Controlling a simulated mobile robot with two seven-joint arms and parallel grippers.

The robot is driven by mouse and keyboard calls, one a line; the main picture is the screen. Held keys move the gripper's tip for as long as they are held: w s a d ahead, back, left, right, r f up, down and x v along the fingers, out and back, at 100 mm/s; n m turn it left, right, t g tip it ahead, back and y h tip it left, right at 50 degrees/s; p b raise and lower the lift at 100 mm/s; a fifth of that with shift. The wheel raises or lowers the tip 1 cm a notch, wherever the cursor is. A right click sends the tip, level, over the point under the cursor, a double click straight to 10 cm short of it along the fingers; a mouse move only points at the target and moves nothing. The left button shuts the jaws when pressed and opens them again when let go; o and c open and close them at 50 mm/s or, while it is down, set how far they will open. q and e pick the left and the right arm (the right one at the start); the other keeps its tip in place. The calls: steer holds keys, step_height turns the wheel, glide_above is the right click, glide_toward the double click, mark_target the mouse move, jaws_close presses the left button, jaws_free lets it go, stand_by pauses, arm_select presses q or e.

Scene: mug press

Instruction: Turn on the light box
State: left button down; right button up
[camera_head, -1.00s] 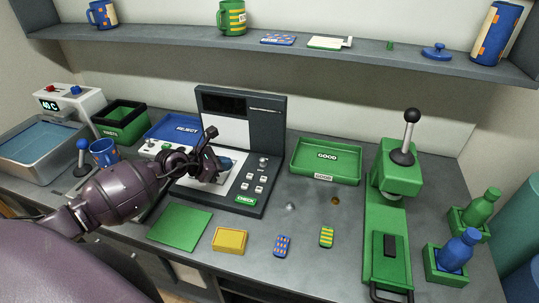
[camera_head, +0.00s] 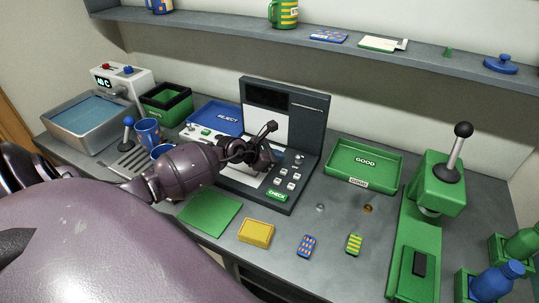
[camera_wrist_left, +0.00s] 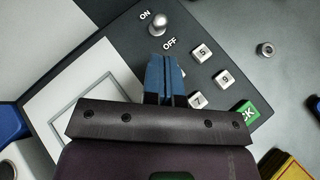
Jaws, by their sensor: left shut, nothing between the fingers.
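The light box (camera_head: 315,125) is a dark grey unit with an upright back and a flat base, at the middle of the counter in the head view. Its silver toggle switch (camera_wrist_left: 158,22) stands between the ON and OFF labels in the left wrist view; I cannot tell which way it leans. My left gripper (camera_wrist_left: 166,78) is shut and empty. Its blue fingertips are over the base, just below the switch and left of the number keys (camera_wrist_left: 201,53) in the wrist view. In the head view, the gripper (camera_head: 277,160) partly hides the base. My right gripper is not in view.
A green CHECK button (camera_head: 277,195) is at the base's front corner. A green GOOD tray (camera_head: 388,175) and a green lever press (camera_head: 437,185) stand to the right. A blue REJECT tray (camera_head: 205,112) and a blue mug (camera_head: 148,132) are to the left. A shelf (camera_head: 380,58) runs above.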

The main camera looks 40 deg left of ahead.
mark_target(297, 160)
arm_select(q)
steer(key=shift+x, duration=2.45)
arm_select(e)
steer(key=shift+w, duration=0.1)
arm_select(q)
steer(key=shift+a, duration=0.1)
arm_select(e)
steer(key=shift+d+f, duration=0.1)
arm_select(q)
steer(key=shift+w+r+g+b, duration=0.15)
steer(key=shift+g+b, duration=0.15)
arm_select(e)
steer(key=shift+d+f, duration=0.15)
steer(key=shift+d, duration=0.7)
